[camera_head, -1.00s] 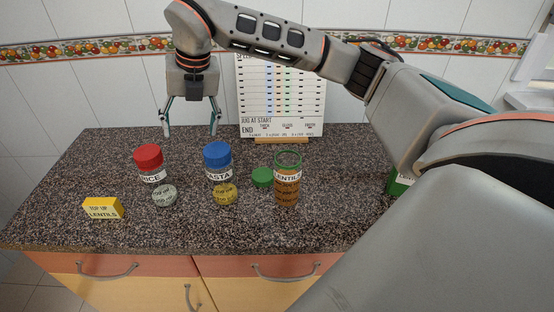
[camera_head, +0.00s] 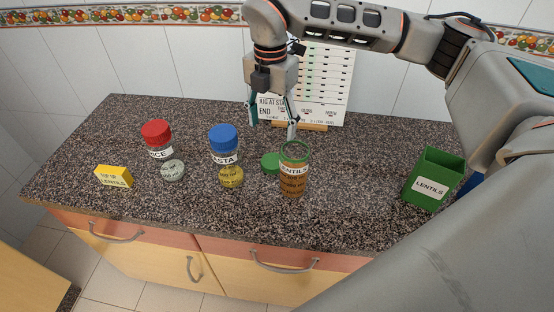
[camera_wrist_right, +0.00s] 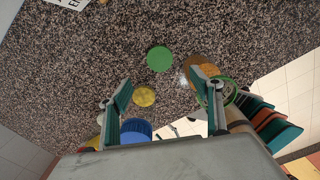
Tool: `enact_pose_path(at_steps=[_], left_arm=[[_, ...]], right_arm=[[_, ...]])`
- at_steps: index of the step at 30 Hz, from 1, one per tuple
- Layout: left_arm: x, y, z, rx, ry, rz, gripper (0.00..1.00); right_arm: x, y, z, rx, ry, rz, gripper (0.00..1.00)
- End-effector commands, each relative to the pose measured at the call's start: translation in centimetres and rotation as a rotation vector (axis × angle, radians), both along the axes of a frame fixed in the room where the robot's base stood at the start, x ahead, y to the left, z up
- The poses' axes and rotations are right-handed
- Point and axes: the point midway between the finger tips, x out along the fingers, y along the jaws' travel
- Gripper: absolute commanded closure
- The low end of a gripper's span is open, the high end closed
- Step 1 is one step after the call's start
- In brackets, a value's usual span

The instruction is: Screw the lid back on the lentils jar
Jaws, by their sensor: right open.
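The lentils jar (camera_head: 293,178) stands upright and open on the counter, with a green rim and brown contents. Its green lid (camera_head: 271,163) lies flat on the counter just left of the jar; it also shows in the right wrist view (camera_wrist_right: 160,59). My right gripper (camera_head: 272,133) is open and empty, above and behind the lid, apart from it. In the right wrist view the lid lies beyond the two spread fingertips (camera_wrist_right: 165,92), and the jar (camera_wrist_right: 203,68) is partly hidden behind the right finger. My left gripper is not in view.
A blue-lidded pasta jar (camera_head: 224,159) and a red-lidded rice jar (camera_head: 159,147) stand left of the lid. A yellow block (camera_head: 114,176) lies far left. A green lentils box (camera_head: 433,180) stands right. A chart board (camera_head: 318,85) stands behind. The counter between jar and box is clear.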

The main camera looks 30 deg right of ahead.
Motion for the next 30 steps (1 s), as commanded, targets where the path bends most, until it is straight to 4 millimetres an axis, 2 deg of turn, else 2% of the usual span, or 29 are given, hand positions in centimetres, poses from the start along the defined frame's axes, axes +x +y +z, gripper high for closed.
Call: enact_pose_path(at_steps=[8, 18, 21, 30], left_arm=[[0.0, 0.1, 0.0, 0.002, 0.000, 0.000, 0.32], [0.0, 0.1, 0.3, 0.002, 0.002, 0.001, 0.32], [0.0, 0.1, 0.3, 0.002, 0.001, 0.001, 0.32], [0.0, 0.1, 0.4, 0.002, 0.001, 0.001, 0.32]], right_arm=[[0.0, 0.0, -0.2, 0.000, 0.000, 0.001, 0.36], [-0.1, 0.0, -4.9, 0.000, 0.002, 0.002, 0.36], [0.0, 0.0, -5.7, 0.000, 0.000, 0.001, 0.36], [0.1, 0.0, -6.0, 0.000, -0.001, 0.001, 0.36]])
